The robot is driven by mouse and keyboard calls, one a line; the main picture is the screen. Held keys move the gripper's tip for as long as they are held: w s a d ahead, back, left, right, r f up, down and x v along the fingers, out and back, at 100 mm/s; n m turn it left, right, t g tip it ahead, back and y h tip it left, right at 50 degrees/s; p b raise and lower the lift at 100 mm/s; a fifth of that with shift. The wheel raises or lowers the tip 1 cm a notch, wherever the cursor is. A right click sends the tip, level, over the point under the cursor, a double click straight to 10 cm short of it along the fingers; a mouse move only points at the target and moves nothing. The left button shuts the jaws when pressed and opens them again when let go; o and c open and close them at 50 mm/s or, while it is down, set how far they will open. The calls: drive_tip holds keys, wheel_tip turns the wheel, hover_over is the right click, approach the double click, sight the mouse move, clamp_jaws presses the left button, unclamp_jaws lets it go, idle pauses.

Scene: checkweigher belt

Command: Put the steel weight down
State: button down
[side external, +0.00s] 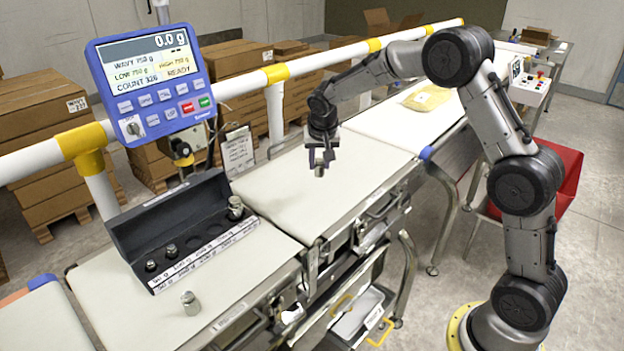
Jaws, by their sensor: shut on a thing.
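My gripper (321,165) points down above the cream weighing belt (300,185), near its far right part. It is shut on a small steel weight (319,171), which is partly hidden by the fingers. The weight seems to hang a little above the belt; the exact gap is hard to tell. Another steel weight (191,303) stands upright on the nearer belt at the lower left. A dark open weight case (165,216) sits behind it, with a few weights standing in its slots, one of them larger (236,207) at the right end.
A blue display panel (150,85) reads 0.0 g and READY. A white guard rail with yellow joints (275,73) runs behind the belts. A yellowish pack (428,98) lies on the farther belt. A red bin (570,170) stands at right. The weighing belt around my gripper is clear.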

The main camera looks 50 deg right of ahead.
drive_tip(key=w+f, duration=0.1)
drive_tip(key=f, duration=0.1)
drive_tip(key=w+f, duration=0.2)
drive_tip(key=shift+w+d, duration=0.2)
drive_tip(key=shift+d, duration=0.2)
drive_tip(key=shift+w+f, duration=0.15)
drive_tip(key=shift+f, duration=1.6)
drive_tip(key=shift+f, duration=0.15)
drive_tip(key=c, duration=0.6)
unclamp_jaws()
